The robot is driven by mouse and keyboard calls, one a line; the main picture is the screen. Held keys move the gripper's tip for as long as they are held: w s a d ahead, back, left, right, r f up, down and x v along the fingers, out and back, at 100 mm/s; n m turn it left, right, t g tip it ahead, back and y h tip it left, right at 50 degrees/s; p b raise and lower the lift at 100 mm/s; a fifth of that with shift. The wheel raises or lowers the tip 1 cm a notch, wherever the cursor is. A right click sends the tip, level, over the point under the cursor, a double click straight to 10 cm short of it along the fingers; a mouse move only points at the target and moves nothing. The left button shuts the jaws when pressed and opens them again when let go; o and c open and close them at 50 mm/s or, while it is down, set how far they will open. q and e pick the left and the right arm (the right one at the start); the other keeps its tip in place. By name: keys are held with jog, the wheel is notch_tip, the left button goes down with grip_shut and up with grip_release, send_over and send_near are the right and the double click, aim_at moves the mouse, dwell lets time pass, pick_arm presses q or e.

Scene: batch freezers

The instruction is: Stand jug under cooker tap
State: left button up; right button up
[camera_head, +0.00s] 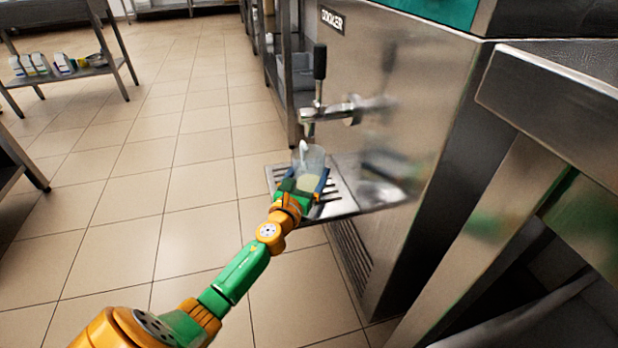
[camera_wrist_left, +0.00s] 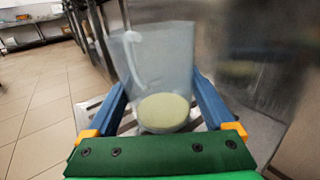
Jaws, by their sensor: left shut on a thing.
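The jug (camera_head: 312,156) is clear, with a pale greenish-yellow layer low inside it and a whitish handle. It looks upright, over the slatted drip tray (camera_head: 342,200) and below the spout of the cooker tap (camera_head: 318,112). I cannot tell whether its base touches the tray. My left gripper (camera_head: 306,176) is shut on the jug, with its blue fingers on either side of the body. In the left wrist view the jug (camera_wrist_left: 158,62) stands between the fingers. My right gripper is not in view.
The steel cooker (camera_head: 408,75) stands right of the tap. A steel frame or table (camera_head: 560,90) is at the near right. A shelf with several cartons (camera_head: 40,64) is at the far left. The tiled floor at left is clear.

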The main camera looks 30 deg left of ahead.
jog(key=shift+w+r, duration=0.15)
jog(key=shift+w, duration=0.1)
pick_arm(q)
jog(key=o, duration=1.3)
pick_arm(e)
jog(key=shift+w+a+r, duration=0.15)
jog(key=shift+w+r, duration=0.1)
